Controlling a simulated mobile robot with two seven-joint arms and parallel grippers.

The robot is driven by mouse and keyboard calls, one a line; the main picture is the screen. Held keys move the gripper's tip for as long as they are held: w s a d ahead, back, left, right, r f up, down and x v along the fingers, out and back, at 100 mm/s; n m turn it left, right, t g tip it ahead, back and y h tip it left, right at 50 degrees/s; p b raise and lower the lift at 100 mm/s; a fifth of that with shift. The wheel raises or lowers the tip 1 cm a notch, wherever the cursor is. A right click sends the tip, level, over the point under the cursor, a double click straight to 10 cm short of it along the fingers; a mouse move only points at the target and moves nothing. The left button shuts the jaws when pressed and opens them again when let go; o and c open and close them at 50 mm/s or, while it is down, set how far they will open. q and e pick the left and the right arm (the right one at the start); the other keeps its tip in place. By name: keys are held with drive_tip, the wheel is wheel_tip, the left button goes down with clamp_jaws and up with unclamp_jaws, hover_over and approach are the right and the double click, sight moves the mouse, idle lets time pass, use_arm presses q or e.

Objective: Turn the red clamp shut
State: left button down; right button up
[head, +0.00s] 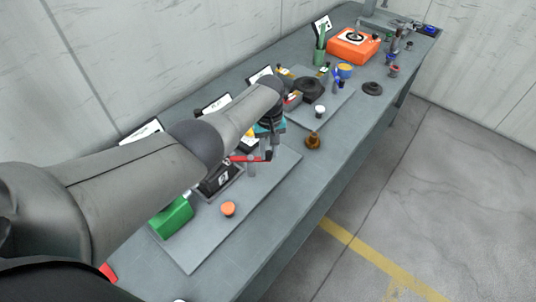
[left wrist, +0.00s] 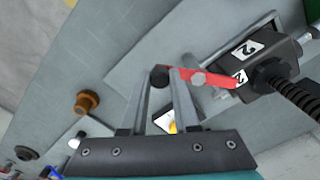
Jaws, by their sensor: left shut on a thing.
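The red clamp (head: 242,158) is a flat red bar on a post, at the edge of a grey plate in the head view. In the left wrist view the red clamp (left wrist: 217,81) has a silver bolt near its middle and a dark knob (left wrist: 160,77) at one end. Its other end reaches the black box (left wrist: 270,70) labelled 2. My left gripper (left wrist: 164,76) has its two fingers on either side of the knob and is shut on it. In the head view my left gripper (head: 268,154) is partly hidden by its own arm. My right gripper is not seen.
A green block (head: 171,217) and an orange knob (head: 228,209) are on the near part of the bench. A brown knob (head: 313,142) stands right of the gripper. The bench's right strip is mostly clear.

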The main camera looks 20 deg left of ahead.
use_arm(q)
drive_tip(key=shift+w+a+n, duration=0.1)
drive_tip(key=shift+w+n, duration=0.25)
drive_tip(key=shift+n, duration=0.25)
drive_tip(key=shift+r, duration=0.1)
drive_tip(key=c, duration=0.7)
unclamp_jaws()
drive_tip(key=shift+o, duration=0.2)
wheel_tip(320, 180, up, 5)
drive_tip(key=shift+a+r+p, duration=0.1)
drive_tip(key=shift+r+p, duration=0.1)
drive_tip(key=shift+p, duration=1.05)
wheel_tip(320, 180, up, 10)
drive_tip(key=shift+p, duration=0.45)
drive_tip(key=shift+s+f, duration=0.1)
drive_tip(key=shift+f, duration=0.1)
